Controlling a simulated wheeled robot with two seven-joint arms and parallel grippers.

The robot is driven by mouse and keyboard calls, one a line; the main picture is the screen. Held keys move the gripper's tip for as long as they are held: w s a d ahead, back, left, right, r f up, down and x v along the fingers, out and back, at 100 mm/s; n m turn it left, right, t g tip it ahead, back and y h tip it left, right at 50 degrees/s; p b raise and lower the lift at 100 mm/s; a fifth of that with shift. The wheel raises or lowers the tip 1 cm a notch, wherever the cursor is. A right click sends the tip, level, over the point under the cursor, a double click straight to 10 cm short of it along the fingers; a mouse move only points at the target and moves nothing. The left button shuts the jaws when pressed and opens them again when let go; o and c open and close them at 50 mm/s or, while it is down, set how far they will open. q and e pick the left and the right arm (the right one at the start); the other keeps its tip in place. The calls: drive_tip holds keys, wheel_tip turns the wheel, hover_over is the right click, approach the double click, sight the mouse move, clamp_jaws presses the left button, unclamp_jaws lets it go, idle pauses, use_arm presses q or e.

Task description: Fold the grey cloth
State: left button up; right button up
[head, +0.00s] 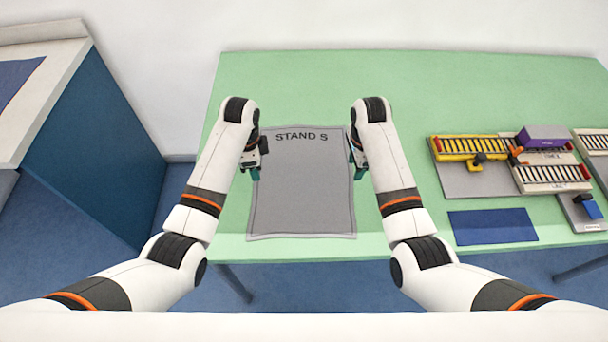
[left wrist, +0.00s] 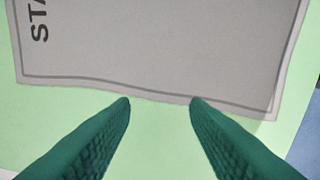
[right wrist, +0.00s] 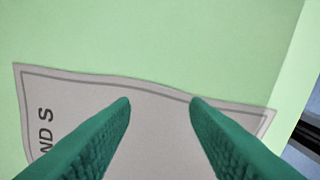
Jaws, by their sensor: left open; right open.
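The grey cloth (head: 302,190) lies spread flat on the green table, with the text "STAND S" along its far edge and a dark border line. Its near edge lies close to the table's front edge. My left gripper (head: 252,170) is open at the cloth's left edge; in the left wrist view the fingertips (left wrist: 160,100) are at the edge of the cloth (left wrist: 170,50), with nothing between them. My right gripper (head: 357,168) is open at the right edge; in the right wrist view its fingertips (right wrist: 160,100) overlap the cloth (right wrist: 150,130) near its edge.
The green table (head: 400,85) is clear behind the cloth. To the right stand a yellow roller rack (head: 468,148), a purple box (head: 543,137), a white rack (head: 552,175), a blue block (head: 588,206) and a dark blue mat (head: 492,226). A blue cabinet (head: 95,145) stands left of the table.

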sight(261, 176)
use_arm(q)
drive_tip(key=shift+m, duration=0.8)
drive_tip(key=shift+w+d+f, duration=0.1)
drive_tip(key=shift+w+f, duration=0.3)
drive_tip(key=shift+f, duration=0.55)
drive_tip(key=shift+w+d+f, duration=0.1)
drive_tip(key=shift+w+f, duration=0.3)
drive_tip(key=shift+f, duration=0.6)
drive_tip(key=shift+w+f, duration=0.4)
drive_tip(key=shift+f, duration=0.55)
use_arm(e)
drive_tip(key=shift+m, duration=0.9)
drive_tip(key=shift+w+a+f, duration=0.2)
drive_tip(key=shift+w+f, duration=0.15)
drive_tip(key=shift+f, duration=0.6)
drive_tip(key=shift+w+a+f, duration=0.15)
drive_tip(key=shift+w+f, duration=0.25)
drive_tip(key=shift+f, duration=0.6)
drive_tip(key=shift+w+a+f, duration=0.2)
drive_tip(key=shift+w+f, duration=0.15)
drive_tip(key=shift+f, duration=0.6)
use_arm(q)
drive_tip(key=shift+f, duration=0.15)
use_arm(e)
drive_tip(key=shift+f, duration=0.15)
